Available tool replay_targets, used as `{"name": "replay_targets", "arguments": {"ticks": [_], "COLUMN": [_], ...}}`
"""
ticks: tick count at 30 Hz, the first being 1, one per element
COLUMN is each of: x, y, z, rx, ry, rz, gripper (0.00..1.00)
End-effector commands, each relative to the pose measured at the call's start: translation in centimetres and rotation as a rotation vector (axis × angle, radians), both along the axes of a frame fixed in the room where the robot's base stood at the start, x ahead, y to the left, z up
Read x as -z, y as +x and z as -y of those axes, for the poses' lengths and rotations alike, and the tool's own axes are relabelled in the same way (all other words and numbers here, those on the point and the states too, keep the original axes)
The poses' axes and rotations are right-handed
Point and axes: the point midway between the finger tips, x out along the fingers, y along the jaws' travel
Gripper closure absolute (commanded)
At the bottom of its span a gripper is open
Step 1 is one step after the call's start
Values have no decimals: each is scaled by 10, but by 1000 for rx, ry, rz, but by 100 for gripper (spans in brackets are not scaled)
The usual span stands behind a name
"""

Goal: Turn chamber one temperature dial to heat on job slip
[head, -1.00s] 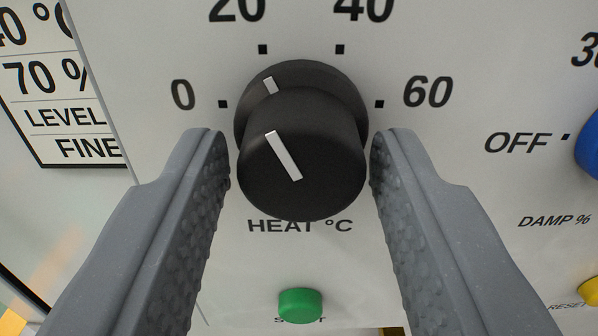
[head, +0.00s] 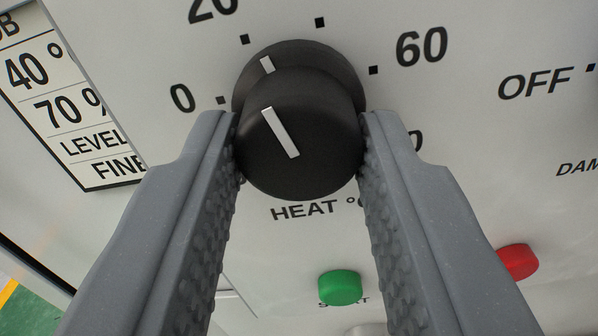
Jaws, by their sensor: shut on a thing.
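The black heat dial (head: 335,115) is on the pale panel, above the words HEAT °C. My gripper (head: 300,140) is shut on it, one textured grey finger on each side. The white pointer line (head: 280,132) on the dial leans up and left, roughly toward the tick beside 20. The 0 label (head: 182,98) is left, 60 (head: 421,47) is right, and the 20 (head: 213,8) is cut at the top edge. The 40 label is out of view. The job slip (head: 70,110) at left shows 40°, 70 %, LEVEL and FINE, partly cut off.
A green start button (head: 340,287) is below the dial, and a red button (head: 518,262) is at lower right. An OFF mark (head: 540,84) is at the right. A partly hidden label ending in 0 (head: 417,139) shows behind my right finger.

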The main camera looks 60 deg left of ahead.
Motion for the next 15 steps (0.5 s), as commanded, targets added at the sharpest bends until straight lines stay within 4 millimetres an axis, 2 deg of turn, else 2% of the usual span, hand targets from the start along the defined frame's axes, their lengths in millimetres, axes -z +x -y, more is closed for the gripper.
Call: {"name": "replay_targets", "arguments": {"ticks": [1,15], "x": [-5,-6], "y": [-1,0], "z": [-2,-2], "rx": [-3,-1], "ry": [25,264], "rz": [-30,-357], "gripper": [93,93]}}
